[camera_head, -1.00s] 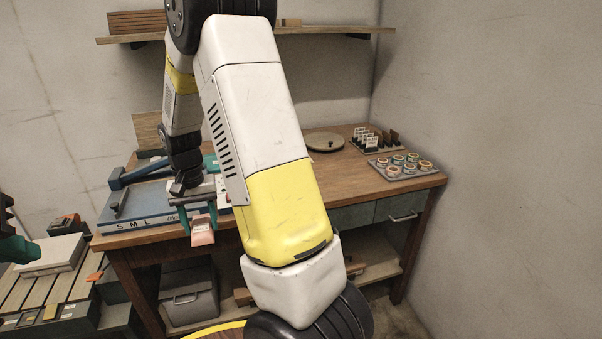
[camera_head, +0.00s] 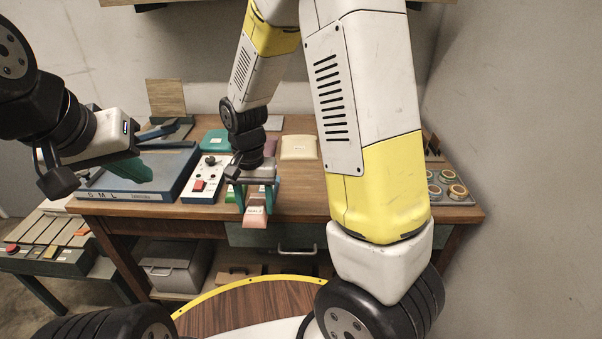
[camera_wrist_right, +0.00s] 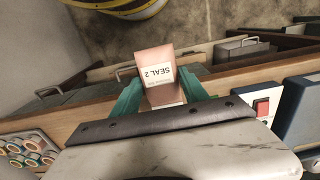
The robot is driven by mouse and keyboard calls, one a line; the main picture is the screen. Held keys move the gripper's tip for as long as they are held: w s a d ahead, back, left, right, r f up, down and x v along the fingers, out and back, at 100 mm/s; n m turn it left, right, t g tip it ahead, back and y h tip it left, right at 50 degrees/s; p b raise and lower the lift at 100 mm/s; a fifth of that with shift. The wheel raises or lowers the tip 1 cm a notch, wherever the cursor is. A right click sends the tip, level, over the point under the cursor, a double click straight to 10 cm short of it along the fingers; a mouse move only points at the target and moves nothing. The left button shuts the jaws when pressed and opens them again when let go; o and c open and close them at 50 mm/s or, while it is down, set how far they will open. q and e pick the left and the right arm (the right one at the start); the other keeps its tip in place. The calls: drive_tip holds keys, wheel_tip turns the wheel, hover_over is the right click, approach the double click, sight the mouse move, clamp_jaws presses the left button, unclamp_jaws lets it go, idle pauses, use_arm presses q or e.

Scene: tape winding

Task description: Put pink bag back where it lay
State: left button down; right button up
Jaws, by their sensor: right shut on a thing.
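The pink bag (camera_head: 256,216), with a white label reading SEAL 2, is held between the teal fingers of my right gripper (camera_head: 259,200). It hangs at the front edge of the wooden table (camera_head: 310,203). In the right wrist view the pink bag (camera_wrist_right: 157,62) sticks out beyond the fingertips of the right gripper (camera_wrist_right: 160,92), with its label facing the camera. My left gripper (camera_head: 148,172) is over the blue S M L board (camera_head: 139,196) at the left; its finger gap is not clear.
On the table lie a teal bag (camera_head: 215,141), a cream bag (camera_head: 299,148) and a mauve bag (camera_head: 270,146) partly behind my right wrist. A control box with a red button (camera_head: 200,186) stands left of my right gripper. A tray of tape rolls (camera_head: 446,195) is at the right.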

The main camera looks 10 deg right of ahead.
hover_over(295, 196)
drive_tip(key=shift+s+a+f, duration=0.15)
drive_tip(key=shift+s+f, duration=0.05)
drive_tip(key=shift+f, duration=0.2)
drive_tip(key=shift+s+a+f, duration=0.15)
drive_tip(key=shift+f, duration=0.2)
drive_tip(key=shift+w+d+f, duration=0.15)
drive_tip(key=shift+f, duration=0.75)
drive_tip(key=shift+w+d+f, duration=0.15)
drive_tip(key=shift+f, duration=0.7)
drive_tip(key=shift+f, duration=0.15)
drive_tip(key=o, duration=1.4)
